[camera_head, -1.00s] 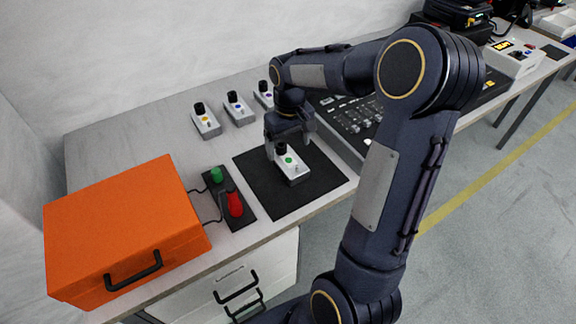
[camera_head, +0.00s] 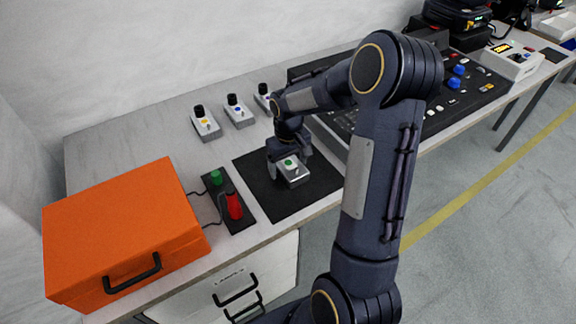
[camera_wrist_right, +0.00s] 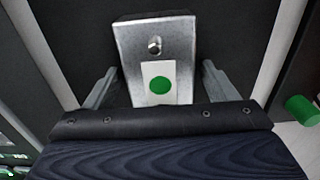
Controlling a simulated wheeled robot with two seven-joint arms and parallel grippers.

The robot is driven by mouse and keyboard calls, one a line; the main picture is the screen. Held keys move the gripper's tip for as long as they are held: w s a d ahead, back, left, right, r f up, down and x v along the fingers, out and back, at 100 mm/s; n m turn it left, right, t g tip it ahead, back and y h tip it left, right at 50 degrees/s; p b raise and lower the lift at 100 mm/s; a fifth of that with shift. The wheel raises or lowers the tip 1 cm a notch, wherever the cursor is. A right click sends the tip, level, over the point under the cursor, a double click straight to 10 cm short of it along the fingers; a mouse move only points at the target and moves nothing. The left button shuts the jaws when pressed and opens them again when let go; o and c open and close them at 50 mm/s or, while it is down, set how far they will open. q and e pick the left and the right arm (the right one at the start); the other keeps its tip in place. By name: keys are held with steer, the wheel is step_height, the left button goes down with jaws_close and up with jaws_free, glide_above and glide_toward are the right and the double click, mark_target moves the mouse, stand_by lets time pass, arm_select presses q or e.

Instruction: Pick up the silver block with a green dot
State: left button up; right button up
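The silver block with a green dot (camera_head: 293,173) is on the black mat (camera_head: 262,190) on the table. In the right wrist view the block (camera_wrist_right: 160,45) lies between the two fingers, its green dot facing the camera. My right gripper (camera_head: 288,166) is low over the mat, around the block. In the wrist view its fingers (camera_wrist_right: 160,85) stand on either side of the block, with a visible gap at each side, so it looks open. The gripper hides part of the block in the head view. My left gripper is not in view.
Several similar silver blocks with dots (camera_head: 205,124) stand in a row behind the mat. An orange case (camera_head: 125,235) and a panel with a green button and red knob (camera_head: 229,200) are to the left. A black control console (camera_head: 445,100) is to the right.

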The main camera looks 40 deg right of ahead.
steer(key=c, duration=1.2)
steer(key=shift+c, duration=0.3)
steer(key=shift+r, duration=0.15)
